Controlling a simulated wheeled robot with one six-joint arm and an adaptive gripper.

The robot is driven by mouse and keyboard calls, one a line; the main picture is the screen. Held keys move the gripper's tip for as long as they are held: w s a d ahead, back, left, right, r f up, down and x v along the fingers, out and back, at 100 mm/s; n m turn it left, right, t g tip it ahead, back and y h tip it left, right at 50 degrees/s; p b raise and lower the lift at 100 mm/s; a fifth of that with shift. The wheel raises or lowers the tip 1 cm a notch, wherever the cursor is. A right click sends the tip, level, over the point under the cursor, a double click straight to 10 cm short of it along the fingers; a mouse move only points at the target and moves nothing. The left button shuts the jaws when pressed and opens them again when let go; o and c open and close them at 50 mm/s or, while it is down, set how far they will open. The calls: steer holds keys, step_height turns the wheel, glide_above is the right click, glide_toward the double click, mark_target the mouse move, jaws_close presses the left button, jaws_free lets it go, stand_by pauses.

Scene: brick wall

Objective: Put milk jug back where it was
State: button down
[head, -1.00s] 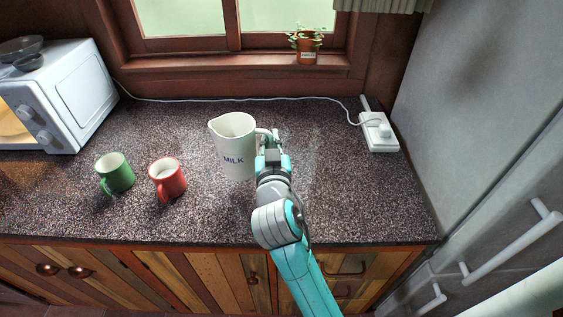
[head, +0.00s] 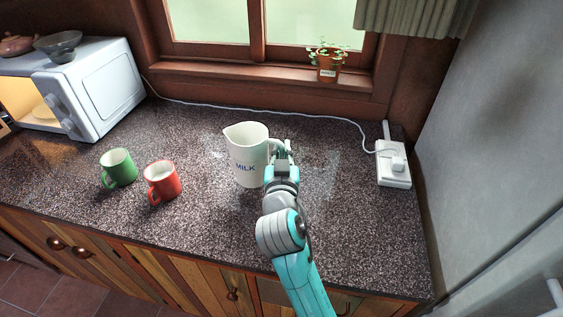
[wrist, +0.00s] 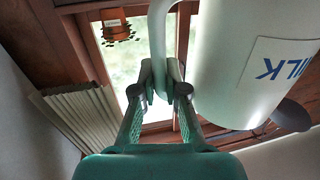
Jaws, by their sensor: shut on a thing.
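The white milk jug (head: 247,158), marked MILK, appears upright over the middle of the speckled counter, its spout to the left. I cannot tell whether its base touches the counter. My gripper (head: 283,160) is at the right side of the jug, shut on its handle (head: 275,145). In the wrist view the jug (wrist: 235,75) fills the upper right, upside down in the picture. There the fingers of my gripper (wrist: 160,78) close around the lower part of the handle as pictured.
A green mug (head: 118,168) and a red mug (head: 162,182) stand left of the jug. A microwave (head: 95,90) is at the far left, a white socket block (head: 393,168) at the right. A cable (head: 250,108) runs along the back. A potted plant (head: 327,68) stands on the windowsill.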

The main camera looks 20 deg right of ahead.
steer(key=shift+f, duration=2)
steer(key=c, duration=1.2)
jaws_free()
steer(key=shift+s+a, duration=0.1)
steer(key=v, duration=1.2)
